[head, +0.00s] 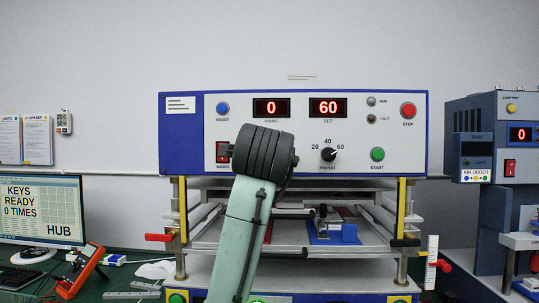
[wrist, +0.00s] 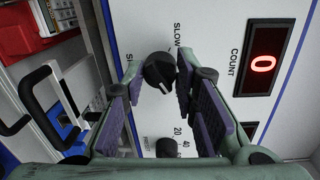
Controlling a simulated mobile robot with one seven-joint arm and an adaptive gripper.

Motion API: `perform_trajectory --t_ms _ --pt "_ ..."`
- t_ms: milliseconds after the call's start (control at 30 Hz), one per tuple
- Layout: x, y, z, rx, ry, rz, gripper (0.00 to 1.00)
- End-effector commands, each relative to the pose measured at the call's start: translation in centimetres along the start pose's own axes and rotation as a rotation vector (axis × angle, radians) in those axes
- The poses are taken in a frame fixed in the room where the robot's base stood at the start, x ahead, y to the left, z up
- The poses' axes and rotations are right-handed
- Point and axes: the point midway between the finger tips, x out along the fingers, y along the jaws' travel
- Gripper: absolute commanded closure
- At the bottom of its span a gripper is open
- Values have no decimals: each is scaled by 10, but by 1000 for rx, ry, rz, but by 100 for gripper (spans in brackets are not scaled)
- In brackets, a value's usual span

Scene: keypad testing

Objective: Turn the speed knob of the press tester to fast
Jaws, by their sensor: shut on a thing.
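The press tester (head: 295,130) stands in the middle of the head view, with a white panel in a blue frame. Its speed knob (wrist: 157,69) is black and shows in the wrist view, beside the printed word SLOW. A pale mark on the knob points to the lower right of that view, away from SLOW. No FAST label is visible. My gripper (wrist: 160,80) is shut on the speed knob, one purple-padded finger on each side. In the head view my arm hides the speed knob and my fingers.
The preset knob (wrist: 167,147) is close by; it also shows in the head view (head: 328,155). The count display (head: 271,107) reads 0 and the set display (head: 328,107) reads 60. A monitor (head: 42,208) stands left.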

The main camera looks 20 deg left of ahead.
Motion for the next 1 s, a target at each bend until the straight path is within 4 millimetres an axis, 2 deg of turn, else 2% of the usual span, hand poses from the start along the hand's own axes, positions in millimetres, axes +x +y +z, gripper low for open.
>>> perform_trajectory --t_ms 200,233,533,833,1000 --pt "0 1 -1 2 2 3 100" --pt "0 1 -1 2 2 3 73" --pt "0 1 -1 0 1 1 53" --pt "-1 0 0 0 0 0 53" --pt "-18 -1 0 0 -1 -3 53"
